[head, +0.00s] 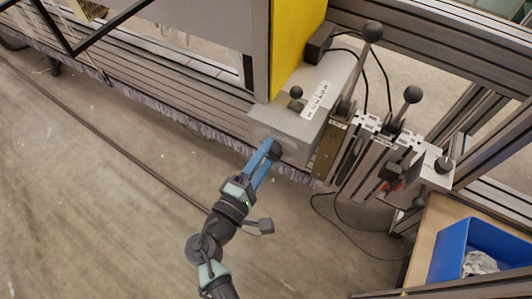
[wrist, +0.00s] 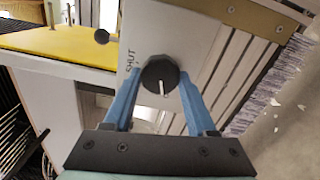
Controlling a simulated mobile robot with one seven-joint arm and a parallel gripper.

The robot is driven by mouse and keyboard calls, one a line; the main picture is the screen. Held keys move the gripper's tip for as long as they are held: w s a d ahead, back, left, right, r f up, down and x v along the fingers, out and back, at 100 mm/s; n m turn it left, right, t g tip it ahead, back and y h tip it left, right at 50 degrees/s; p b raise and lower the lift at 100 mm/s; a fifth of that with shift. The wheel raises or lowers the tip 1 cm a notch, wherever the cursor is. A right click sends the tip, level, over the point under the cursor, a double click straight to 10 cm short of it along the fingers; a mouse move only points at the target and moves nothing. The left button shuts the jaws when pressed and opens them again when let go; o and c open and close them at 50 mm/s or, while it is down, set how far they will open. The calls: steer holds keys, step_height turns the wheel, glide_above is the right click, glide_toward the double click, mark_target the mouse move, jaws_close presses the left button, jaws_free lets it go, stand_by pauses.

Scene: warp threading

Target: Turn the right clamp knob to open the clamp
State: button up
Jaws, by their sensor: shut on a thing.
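The clamp knob (wrist: 159,72) is round and black, with a white pointer mark, on the face of a grey box (head: 290,122). In the wrist view its mark points down toward my gripper's base, and the word SHUT is printed to the knob's upper left. My gripper (wrist: 160,79) has two blue fingers, one on each side of the knob, shut on it. In the head view my gripper (head: 271,150) reaches the box's front face from below; the knob (head: 277,152) shows small and dark at the fingertips.
A small ball-topped lever (head: 296,93) and a white label (head: 317,99) are on the box's top. Taller ball-topped levers (head: 372,33) stand to the right. A yellow panel (head: 296,40) rises behind. A blue bin (head: 452,252) is at lower right. The floor at left is mostly clear.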

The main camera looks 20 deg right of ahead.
steer(key=o, duration=1.4)
steer(key=p+v, duration=0.3)
steer(key=v, duration=1)
steer(key=shift+p, duration=0.3)
